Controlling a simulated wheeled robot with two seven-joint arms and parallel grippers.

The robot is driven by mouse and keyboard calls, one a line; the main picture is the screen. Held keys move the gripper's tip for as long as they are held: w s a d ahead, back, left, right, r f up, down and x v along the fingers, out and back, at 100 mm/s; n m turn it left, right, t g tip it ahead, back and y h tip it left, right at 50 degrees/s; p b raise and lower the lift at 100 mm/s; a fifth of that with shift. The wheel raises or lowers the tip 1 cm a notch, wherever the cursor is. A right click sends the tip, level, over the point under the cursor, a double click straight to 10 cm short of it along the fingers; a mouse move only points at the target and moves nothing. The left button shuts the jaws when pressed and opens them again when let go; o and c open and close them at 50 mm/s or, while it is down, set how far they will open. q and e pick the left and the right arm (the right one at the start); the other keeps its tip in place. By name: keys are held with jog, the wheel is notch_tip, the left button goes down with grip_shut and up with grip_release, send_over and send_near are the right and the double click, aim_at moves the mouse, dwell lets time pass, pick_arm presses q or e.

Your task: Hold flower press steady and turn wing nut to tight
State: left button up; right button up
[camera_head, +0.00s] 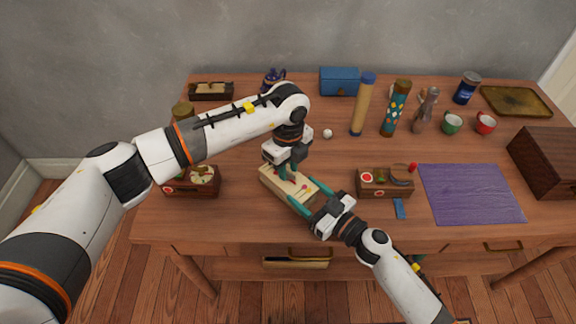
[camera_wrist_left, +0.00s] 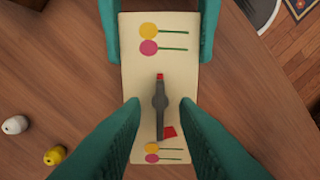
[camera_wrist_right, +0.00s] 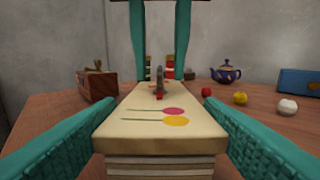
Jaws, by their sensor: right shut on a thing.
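The flower press (camera_head: 268,178) is a pale wooden block with painted pink and yellow flowers, lying on the table. My right gripper (camera_head: 302,192) is shut on its near end, one finger on each side, as the right wrist view (camera_wrist_right: 160,135) shows. The grey wing nut (camera_wrist_left: 160,108) stands on top of the press, its red tip toward the right gripper's end. A red mark (camera_wrist_left: 169,131) is painted beside its other end. My left gripper (camera_wrist_left: 160,100) points down over the press, its fingers open on both sides of the wing nut with gaps.
A wooden box (camera_head: 384,184) stands right of the press, and another (camera_head: 192,186) stands left. A purple mat (camera_head: 470,194) lies further right. Small balls (camera_head: 327,133), a blue teapot (camera_wrist_right: 226,72) and tall tubes (camera_head: 362,105) stand behind.

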pick_arm(q)
jog(key=shift+f, duration=0.1)
grip_shut()
